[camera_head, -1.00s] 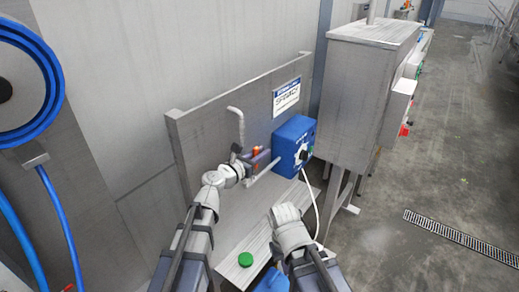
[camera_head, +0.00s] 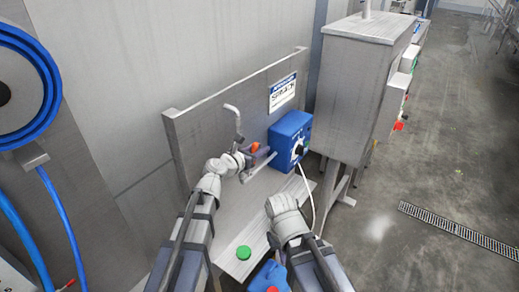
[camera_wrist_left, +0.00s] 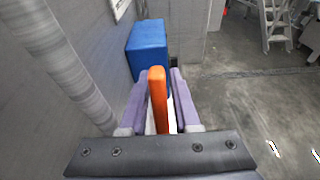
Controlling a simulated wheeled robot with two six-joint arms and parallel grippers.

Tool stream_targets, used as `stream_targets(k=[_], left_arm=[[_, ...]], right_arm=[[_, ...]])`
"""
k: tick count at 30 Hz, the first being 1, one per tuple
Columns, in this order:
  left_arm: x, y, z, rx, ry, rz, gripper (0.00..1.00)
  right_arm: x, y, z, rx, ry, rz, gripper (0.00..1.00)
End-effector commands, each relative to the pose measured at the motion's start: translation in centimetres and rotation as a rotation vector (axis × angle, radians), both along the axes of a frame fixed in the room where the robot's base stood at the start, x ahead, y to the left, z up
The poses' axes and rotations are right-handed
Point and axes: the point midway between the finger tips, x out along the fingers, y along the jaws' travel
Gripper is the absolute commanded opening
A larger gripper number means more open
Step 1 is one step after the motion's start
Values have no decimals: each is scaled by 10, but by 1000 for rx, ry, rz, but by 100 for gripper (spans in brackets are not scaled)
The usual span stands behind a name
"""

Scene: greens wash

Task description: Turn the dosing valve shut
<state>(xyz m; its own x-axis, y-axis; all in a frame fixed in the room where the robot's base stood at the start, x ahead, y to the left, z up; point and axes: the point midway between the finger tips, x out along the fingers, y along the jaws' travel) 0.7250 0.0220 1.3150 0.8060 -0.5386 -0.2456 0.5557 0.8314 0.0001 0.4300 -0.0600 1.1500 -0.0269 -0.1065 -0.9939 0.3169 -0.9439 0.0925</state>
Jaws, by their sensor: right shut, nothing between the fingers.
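The dosing valve shows as an orange handle (camera_head: 254,147) by the pipework on the steel back panel, left of a blue dosing box (camera_head: 290,139). In the left wrist view the orange handle (camera_wrist_left: 157,98) stands upright between the purple fingers of my left gripper (camera_wrist_left: 157,92). Narrow gaps show beside it, so the fingers look open around it, not clamped. My left gripper (camera_head: 250,157) partly hides the valve body in the head view. My right gripper (camera_head: 280,203) is low over the steel bench, shut and empty, its fingertips hard to make out.
A green cap (camera_head: 243,252) lies on the steel bench (camera_head: 238,207). A blue jug (camera_head: 270,277) is beside my right arm. A white hose hangs from the blue box. A steel cabinet (camera_head: 355,85) stands at right, a blue hose reel (camera_head: 50,75) at left.

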Motion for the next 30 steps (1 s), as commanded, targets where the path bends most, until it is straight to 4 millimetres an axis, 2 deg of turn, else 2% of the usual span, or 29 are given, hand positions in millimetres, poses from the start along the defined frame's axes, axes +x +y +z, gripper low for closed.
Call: stream_targets(k=[8,21,29,30], left_arm=[[-11,7,4,-1,0,1,30],[-62,40,19,0,0,1,30],[-63,42,19,0,0,-1,30],[-63,42,19,0,0,-1,27]], right_arm=[[0,0,4,0,0,0,0],[0,0,19,0,1,2,0],[0,0,19,0,1,2,0],[0,0,19,0,1,2,0]])
